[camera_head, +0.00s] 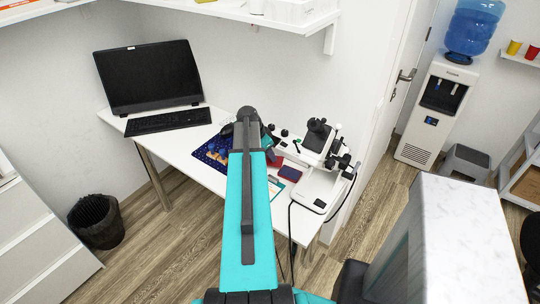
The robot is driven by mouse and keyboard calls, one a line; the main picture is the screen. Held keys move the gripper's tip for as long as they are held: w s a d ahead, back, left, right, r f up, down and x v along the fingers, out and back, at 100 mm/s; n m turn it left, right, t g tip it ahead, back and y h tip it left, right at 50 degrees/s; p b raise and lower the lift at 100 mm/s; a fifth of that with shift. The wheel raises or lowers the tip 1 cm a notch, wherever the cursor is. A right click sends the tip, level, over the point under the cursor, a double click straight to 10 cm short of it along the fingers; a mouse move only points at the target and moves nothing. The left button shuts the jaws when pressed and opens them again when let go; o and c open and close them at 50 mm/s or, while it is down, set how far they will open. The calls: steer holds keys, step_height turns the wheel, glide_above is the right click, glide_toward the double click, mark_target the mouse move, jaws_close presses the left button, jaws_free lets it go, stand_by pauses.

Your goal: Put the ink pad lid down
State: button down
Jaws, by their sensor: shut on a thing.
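My teal arm reaches out over the white desk (178,152), and its dark wrist stands above the desk's middle. My gripper (268,146) is small and mostly hidden behind the arm. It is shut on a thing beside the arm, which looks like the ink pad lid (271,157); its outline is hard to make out. The ink pad (290,173), dark with a red edge, lies on the desk just right of the arm. I cannot tell how far the lid is above the desk.
A blue patterned mat (213,152) with small orange items lies left of the arm. A microscope-like device (320,180) stands to the right. A monitor (150,76) and keyboard (166,120) are at the back left. A clipboard (275,187) lies near the front edge.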

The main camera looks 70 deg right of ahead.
steer(key=shift+f, duration=0.25)
steer(key=c, duration=1.7)
jaws_free()
steer(key=shift+c, duration=0.2)
steer(key=shift+r, duration=0.15)
steer(key=shift+r+p, duration=0.3)
steer(key=shift+r, duration=0.1)
steer(key=b+v, duration=0.2)
steer(key=v, duration=0.9)
steer(key=shift+r+b, duration=0.3)
steer(key=shift+r, duration=0.05)
steer(key=shift+w+a, duration=0.1)
steer(key=shift+w, duration=0.05)
steer(key=shift+w, duration=0.1)
